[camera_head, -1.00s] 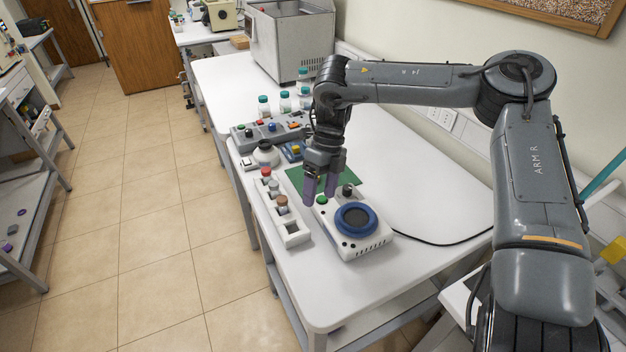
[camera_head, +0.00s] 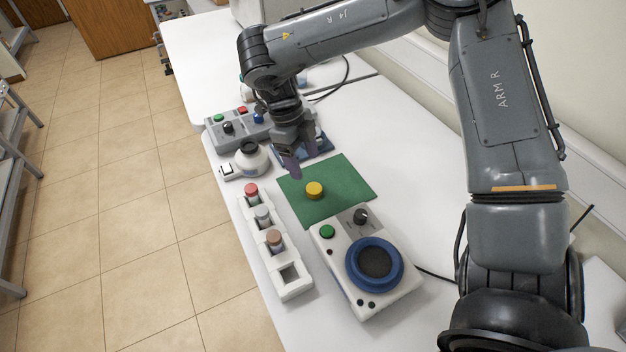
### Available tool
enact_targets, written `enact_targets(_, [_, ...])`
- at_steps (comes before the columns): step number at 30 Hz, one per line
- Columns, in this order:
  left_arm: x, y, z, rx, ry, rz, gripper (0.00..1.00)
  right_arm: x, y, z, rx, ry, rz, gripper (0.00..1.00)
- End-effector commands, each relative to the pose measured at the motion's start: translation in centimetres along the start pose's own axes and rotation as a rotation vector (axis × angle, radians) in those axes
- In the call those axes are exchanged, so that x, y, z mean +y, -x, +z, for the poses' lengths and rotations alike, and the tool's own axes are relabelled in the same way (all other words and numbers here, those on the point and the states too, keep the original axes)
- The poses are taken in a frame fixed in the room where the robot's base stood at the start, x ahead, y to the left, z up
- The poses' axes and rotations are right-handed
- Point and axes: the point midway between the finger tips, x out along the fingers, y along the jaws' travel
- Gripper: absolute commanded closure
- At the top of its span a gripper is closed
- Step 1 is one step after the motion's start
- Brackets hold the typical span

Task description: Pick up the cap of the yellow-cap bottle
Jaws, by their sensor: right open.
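A yellow cap (camera_head: 314,190) shows on the green mat (camera_head: 345,182), near the mat's left side. From this high angle I cannot tell whether a bottle stands under it. My right gripper (camera_head: 303,164) is just behind the yellow cap, fingers pointing down, open and apart from it. Part of its fingers is hard to make out against the blue tray behind. My left gripper is not in view.
A white rack (camera_head: 291,288) holds red-, grey- and brown-topped vials, with an empty front slot. A white mixer (camera_head: 362,300) with a blue ring stands in front of the mat. A grey control box (camera_head: 228,138) and round white device (camera_head: 251,160) are behind. Table right of the mat is clear.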

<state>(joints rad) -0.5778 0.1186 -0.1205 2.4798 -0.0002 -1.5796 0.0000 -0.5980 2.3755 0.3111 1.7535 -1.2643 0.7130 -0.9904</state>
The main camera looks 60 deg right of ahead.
Motion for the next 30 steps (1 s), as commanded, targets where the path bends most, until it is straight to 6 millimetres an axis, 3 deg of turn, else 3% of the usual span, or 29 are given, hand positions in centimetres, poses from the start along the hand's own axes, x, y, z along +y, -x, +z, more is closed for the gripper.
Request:
enact_targets(6, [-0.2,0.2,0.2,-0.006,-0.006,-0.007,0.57,0.0,-2.9,-0.1,0.003,0.000,0.003,0.30])
enact_targets(14, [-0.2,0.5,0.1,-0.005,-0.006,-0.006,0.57,-0.1,-4.2,0.0,0.002,-0.002,0.003,0.30])
enact_targets(24, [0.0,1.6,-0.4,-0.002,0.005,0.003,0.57,-0.5,-8.2,0.1,0.002,-0.001,0.003,0.30])
enact_targets(30, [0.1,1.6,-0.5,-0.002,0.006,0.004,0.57,-0.5,-8.9,0.2,0.000,-0.001,0.002,0.30])
